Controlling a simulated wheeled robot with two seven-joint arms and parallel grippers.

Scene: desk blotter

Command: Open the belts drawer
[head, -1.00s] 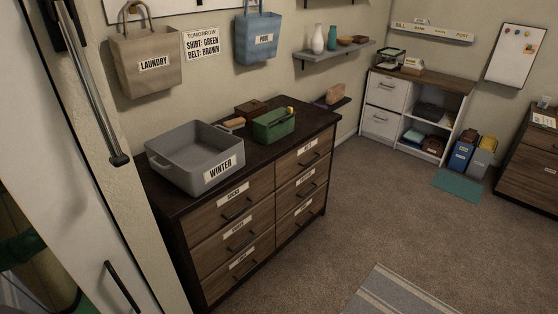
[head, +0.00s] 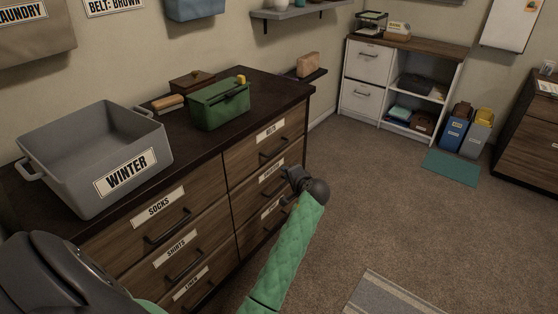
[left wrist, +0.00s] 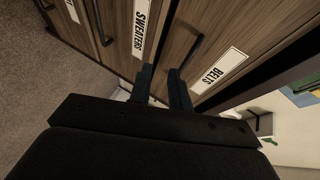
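The belts drawer (head: 246,161) is the top right drawer of the dark-topped wooden dresser, and its front looks flush and closed. Its white label and dark bar handle (head: 273,148) show in the head view. In the left wrist view the BELTS label (left wrist: 220,72) is at right and the handle (left wrist: 192,50) is beside it. My left gripper (head: 291,183) is in front of the right column, below the belts handle, near the middle drawer. In the left wrist view its two fingers (left wrist: 160,86) are apart with nothing between them. My right gripper is not in view.
On the dresser top stand a grey WINTER bin (head: 85,150), a green box (head: 218,104), a brown box (head: 190,82) and a brush (head: 168,102).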

